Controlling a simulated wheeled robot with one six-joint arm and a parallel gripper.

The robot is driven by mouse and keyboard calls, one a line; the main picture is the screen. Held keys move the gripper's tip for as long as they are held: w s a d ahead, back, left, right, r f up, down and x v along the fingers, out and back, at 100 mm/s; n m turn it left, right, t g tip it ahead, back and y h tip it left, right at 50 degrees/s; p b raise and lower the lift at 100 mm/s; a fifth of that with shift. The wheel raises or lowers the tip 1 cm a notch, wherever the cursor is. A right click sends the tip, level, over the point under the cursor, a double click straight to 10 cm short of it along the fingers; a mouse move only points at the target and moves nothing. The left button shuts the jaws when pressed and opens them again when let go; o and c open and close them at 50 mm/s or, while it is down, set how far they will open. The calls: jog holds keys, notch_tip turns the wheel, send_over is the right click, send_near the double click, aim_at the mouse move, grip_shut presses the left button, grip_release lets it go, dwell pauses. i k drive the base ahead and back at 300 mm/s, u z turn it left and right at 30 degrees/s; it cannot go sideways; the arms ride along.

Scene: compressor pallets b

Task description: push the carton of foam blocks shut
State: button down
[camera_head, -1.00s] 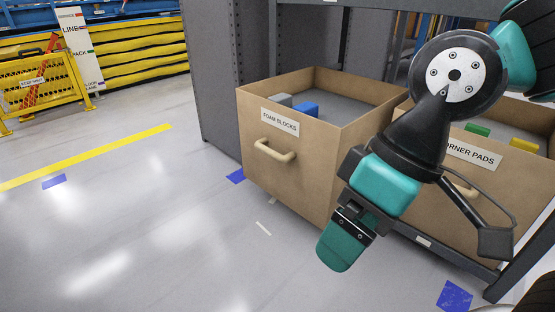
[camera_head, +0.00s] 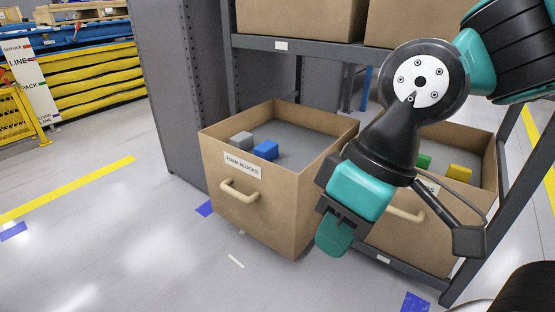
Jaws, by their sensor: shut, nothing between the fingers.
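The carton of foam blocks (camera_head: 275,215) is a brown open-topped box with a "FOAM BLOCKS" label and a beige handle (camera_head: 240,191). It stands pulled out from the lower shelf, its front well ahead of the shelf frame. A grey block (camera_head: 241,138) and a blue block (camera_head: 265,150) lie inside. My gripper (camera_head: 333,236) is shut and empty, pointing down to the right of the carton. It appears in front of the neighbouring carton; its exact distance from either is unclear. My arm hides part of the carton's right side.
A second carton (camera_head: 405,232) with green and yellow blocks sits to the right on the shelf. Grey shelf posts (camera_head: 481,230) and an upper shelf beam (camera_head: 300,47) frame them. Open floor (camera_head: 110,235) lies left and in front.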

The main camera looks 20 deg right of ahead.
aim_at(275, 202)
jog(key=z, duration=0.7)
jog(key=i, duration=0.85)
jog(key=u, duration=1.2)
